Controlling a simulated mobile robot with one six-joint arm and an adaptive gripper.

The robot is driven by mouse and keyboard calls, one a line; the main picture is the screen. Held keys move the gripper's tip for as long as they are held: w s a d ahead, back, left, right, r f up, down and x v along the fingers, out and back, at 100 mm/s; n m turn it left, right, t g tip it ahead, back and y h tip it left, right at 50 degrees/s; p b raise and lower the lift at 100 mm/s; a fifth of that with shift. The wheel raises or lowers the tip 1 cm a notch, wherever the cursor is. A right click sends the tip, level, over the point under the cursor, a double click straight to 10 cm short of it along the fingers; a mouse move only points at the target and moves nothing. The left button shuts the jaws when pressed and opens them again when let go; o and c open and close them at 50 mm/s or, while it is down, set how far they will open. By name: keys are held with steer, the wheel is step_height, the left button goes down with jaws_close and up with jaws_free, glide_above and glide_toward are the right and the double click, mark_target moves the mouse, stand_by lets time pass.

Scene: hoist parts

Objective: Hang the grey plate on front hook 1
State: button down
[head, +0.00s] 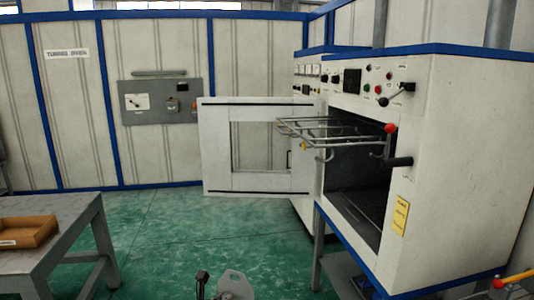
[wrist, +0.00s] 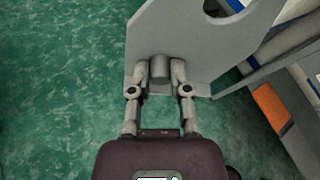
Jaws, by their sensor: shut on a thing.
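The grey plate (wrist: 205,50) is in my gripper (wrist: 160,72), whose two fingers are shut on a short round stub at the plate's near edge. A round hole shows near the plate's far end in the wrist view. In the head view the plate (head: 238,287) is at the bottom edge, low over the floor and partly cut off. I cannot tell which one is front hook 1. The plate is well below and apart from the hooks.
The oven (head: 440,150) stands at the right, its door (head: 215,150) swung open to the left. A red-knobbed handle (head: 389,130) is beside the rack. A grey table (head: 50,240) with a brown tray (head: 25,232) stands at the left. Green floor between is clear.

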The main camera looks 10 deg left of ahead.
mark_target(227, 283)
steer(key=shift+r+p, duration=1.9)
steer(key=shift+r, duration=0.5)
steer(key=shift+a, duration=0.1)
